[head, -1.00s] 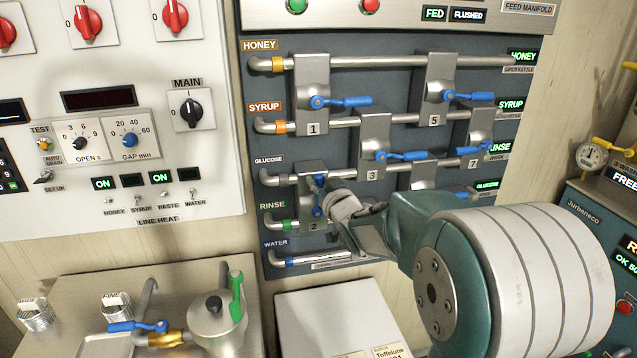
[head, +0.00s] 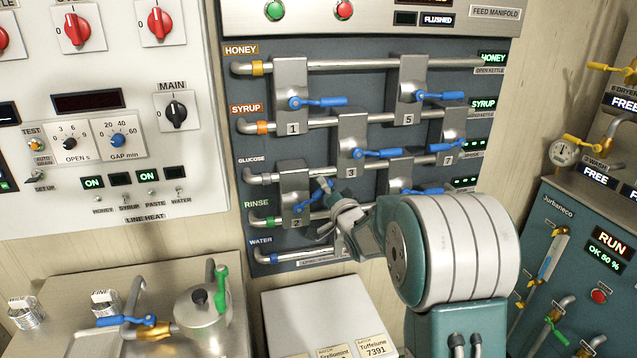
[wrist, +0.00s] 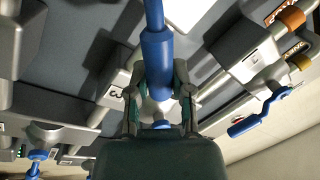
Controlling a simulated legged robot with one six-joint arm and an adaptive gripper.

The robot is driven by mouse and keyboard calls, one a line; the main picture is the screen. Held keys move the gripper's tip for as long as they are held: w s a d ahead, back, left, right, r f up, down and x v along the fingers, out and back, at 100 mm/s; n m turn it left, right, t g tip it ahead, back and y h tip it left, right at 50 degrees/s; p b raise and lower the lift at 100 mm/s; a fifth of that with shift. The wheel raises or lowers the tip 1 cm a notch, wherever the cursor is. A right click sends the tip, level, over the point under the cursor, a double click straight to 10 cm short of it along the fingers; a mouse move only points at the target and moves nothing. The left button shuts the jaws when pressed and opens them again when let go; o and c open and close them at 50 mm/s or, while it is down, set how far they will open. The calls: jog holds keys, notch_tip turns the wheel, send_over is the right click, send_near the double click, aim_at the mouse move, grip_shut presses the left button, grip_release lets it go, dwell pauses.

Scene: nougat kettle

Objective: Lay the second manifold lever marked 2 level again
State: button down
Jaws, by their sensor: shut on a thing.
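The second manifold lever, blue (head: 311,197), sits on the grey valve block marked 2 (head: 293,182) at the lower left of the manifold panel. It slants up to the right from its pivot, neither upright nor level. My gripper (head: 328,198) is shut on its handle, coming from the right and partly hiding it. In the wrist view, the blue lever (wrist: 156,55) runs between the two fingers of my gripper (wrist: 157,82).
Other blue levers stand close by: lever 1 (head: 318,102), lever 3 (head: 377,153) and lever 5 (head: 442,96) lie about level. A pale box (head: 315,308) stands below the panel. A steel pot (head: 203,309) with a green handle stands at lower left.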

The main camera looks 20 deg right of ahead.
notch_tip(320, 180, down, 7)
jog(key=d+m+h, duration=0.2)
jog(key=m, duration=0.8)
jog(key=shift+d+t+h, duration=0.25)
jog(key=shift+t+h, duration=0.15)
jog(key=c, duration=0.5)
grip_release()
jog(key=shift+r, duration=0.1)
